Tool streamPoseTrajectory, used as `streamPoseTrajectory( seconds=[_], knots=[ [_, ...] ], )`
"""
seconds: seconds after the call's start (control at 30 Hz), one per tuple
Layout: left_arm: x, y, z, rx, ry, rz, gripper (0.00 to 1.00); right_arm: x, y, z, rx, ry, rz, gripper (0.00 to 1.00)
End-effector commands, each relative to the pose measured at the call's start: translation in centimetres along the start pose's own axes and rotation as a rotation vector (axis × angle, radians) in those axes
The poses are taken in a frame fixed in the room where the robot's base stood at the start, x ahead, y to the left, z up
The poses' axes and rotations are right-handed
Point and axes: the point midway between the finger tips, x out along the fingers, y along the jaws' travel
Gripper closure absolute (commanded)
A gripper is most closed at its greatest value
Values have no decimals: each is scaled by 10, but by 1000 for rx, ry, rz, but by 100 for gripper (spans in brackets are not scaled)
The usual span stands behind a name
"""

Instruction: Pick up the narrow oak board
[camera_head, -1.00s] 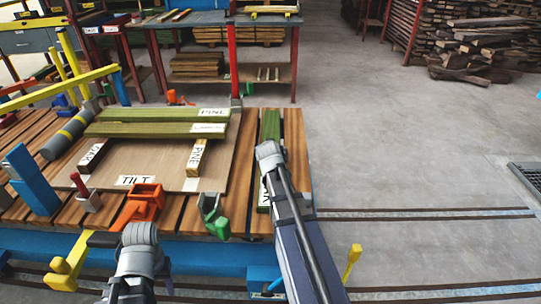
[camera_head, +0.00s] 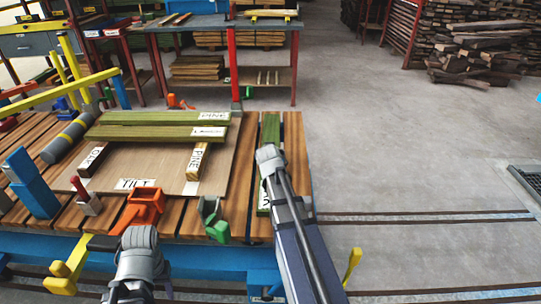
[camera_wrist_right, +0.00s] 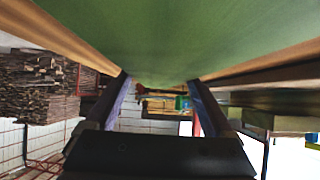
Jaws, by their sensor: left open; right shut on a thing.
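The narrow oak board (camera_head: 270,130) is a green plank lying lengthwise on the right part of the slatted bench. My right arm covers its middle, and its white end label is mostly hidden. In the right wrist view the green board (camera_wrist_right: 160,45) fills the top, close to the camera. My right gripper (camera_wrist_right: 158,82) is shut on it, with one finger on each side. In the head view my right gripper is hidden by its own arm. My left gripper (camera_head: 92,243) is open and empty at the bench's front edge, partly hidden by its arm, away from the board.
A plywood panel (camera_head: 150,165) marked TILT bears green planks (camera_head: 150,132) and shorter labelled pieces. Orange (camera_head: 143,207) and green (camera_head: 213,218) clamps sit along the front edge, with a blue post (camera_head: 30,183) at left. Open floor (camera_head: 400,150) lies to the right.

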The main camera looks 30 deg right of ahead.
Motion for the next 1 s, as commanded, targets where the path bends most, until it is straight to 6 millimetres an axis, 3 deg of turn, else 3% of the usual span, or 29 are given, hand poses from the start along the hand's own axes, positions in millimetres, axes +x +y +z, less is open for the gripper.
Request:
streamPoseTrajectory(
  seconds=[0.57, 0.77, 1.0],
  knots=[
    [-5, 0, 0, 0, 0, 0, 50, -3, 0, -5, -1, 2, -1, 100],
    [-21, -2, 1, 0, 0, 0, 50, -12, 0, -18, -1, 2, -1, 100],
    [-52, -5, 3, 0, 0, 1, 50, -30, 0, -44, -1, 2, -1, 100]
  ],
)
